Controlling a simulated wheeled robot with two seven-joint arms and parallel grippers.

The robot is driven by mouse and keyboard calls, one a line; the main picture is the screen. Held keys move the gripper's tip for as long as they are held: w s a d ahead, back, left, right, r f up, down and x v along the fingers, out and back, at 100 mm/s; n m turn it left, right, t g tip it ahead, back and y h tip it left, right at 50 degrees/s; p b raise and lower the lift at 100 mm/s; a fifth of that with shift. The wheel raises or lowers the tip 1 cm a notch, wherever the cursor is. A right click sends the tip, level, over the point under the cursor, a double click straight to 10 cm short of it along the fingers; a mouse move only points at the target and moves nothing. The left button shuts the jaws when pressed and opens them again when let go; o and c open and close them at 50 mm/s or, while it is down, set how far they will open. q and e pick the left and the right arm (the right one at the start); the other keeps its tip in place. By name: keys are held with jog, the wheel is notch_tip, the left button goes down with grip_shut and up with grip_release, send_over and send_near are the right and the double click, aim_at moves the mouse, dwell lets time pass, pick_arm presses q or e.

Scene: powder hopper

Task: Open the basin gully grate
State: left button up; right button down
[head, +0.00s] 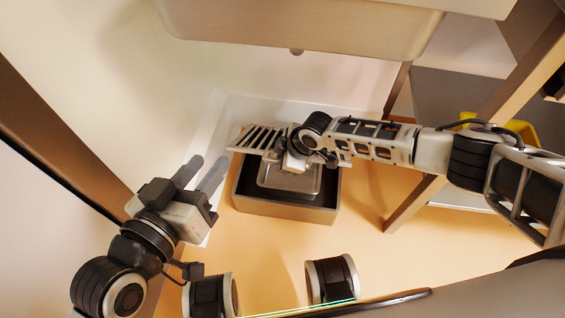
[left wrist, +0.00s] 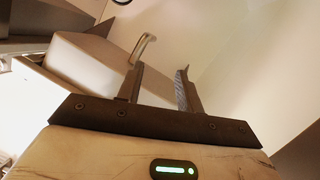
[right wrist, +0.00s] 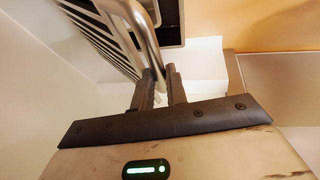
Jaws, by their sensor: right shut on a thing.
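The gully box (head: 285,208) stands on the floor below the basin, with its dark opening and a grey inner tray (head: 300,180) showing. The slatted metal grate (head: 257,138) is at the box's back left, off most of the opening and seemingly tilted up. My right gripper (head: 283,157) is shut on the grate's bar handle (right wrist: 146,35), seen close in the right wrist view, with the slats beside it. The right arm hides part of the grate. My left gripper (head: 205,176) is open and empty, left of the box; its fingers show apart in the left wrist view (left wrist: 161,88).
The pale basin (head: 300,28) hangs above the box, with a small drain outlet (head: 296,52) under it. A white wall is close behind and left. A wooden frame leg (head: 415,200) and a yellow object (head: 520,128) are at right. Floor in front of the box is mostly clear.

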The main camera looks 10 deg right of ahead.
pick_arm(q)
jog(key=shift+f, duration=0.1)
jog(key=c, duration=0.7)
jog(key=shift+w+d+r+m, duration=0.15)
jog(key=shift+w+r+m, duration=0.15)
jog(key=shift+m, duration=0.3)
grip_shut()
jog(key=w+d+f+m+g, duration=0.55)
jog(key=d+f+m, duration=0.4)
jog(key=m, duration=1.05)
jog(key=w+a+f+m+g+y, duration=0.1)
jog(key=w+a+f+m+y, duration=0.2)
jog(key=f+m, duration=0.5)
jog(key=w+a+f+m+y, duration=0.3)
jog(key=w+f+m, duration=0.1)
jog(key=f+m, duration=0.35)
jog(key=w+d+f, duration=0.2)
jog(key=w+f, duration=0.3)
jog(key=w, duration=0.2)
jog(key=shift+d+m, duration=0.15)
jog(key=shift+m, duration=0.2)
